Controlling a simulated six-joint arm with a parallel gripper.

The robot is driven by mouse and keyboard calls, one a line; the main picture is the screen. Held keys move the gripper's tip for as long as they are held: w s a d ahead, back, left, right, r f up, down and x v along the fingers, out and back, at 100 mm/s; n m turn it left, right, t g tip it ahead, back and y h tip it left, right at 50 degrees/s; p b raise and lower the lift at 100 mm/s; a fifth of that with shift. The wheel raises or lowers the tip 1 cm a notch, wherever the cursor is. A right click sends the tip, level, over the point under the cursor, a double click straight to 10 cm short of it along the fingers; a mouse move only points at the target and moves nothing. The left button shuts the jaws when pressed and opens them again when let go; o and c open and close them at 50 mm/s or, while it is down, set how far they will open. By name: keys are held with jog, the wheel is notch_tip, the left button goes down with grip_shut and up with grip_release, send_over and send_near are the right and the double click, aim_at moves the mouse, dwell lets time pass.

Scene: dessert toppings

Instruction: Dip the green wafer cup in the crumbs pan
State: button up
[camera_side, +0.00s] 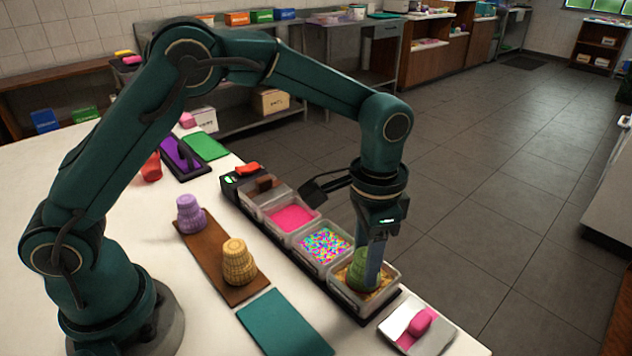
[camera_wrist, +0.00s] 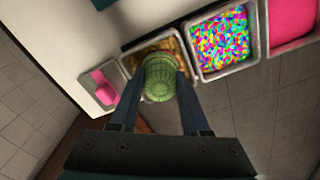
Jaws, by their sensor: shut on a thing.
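The green wafer cup (camera_side: 363,270) is in my gripper (camera_side: 371,264), which is shut on it. The cup is low in the crumbs pan (camera_side: 341,288), the pan nearest the camera in the row. Its lower part is hidden by the pan wall in the side view. In the wrist view the green cup (camera_wrist: 160,80) sits between both fingers of my gripper (camera_wrist: 160,88), over the crumbs pan (camera_wrist: 130,66) with brown crumbs (camera_wrist: 146,53) showing around it. I cannot tell how deep it sits in the crumbs.
A sprinkles pan (camera_side: 306,254) and a pink pan (camera_side: 275,225) continue the row. A brown board (camera_side: 209,262) holds a purple cup (camera_side: 190,213) and a tan cup (camera_side: 238,261). A teal mat (camera_side: 284,325) is bare. A tray (camera_side: 436,339) with a pink item lies beside the crumbs pan.

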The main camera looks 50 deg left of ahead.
jog(key=shift+r, duration=0.15)
jog(key=shift+r, duration=1.85)
jog(key=shift+r, duration=2.3)
jog(key=shift+f, duration=0.15)
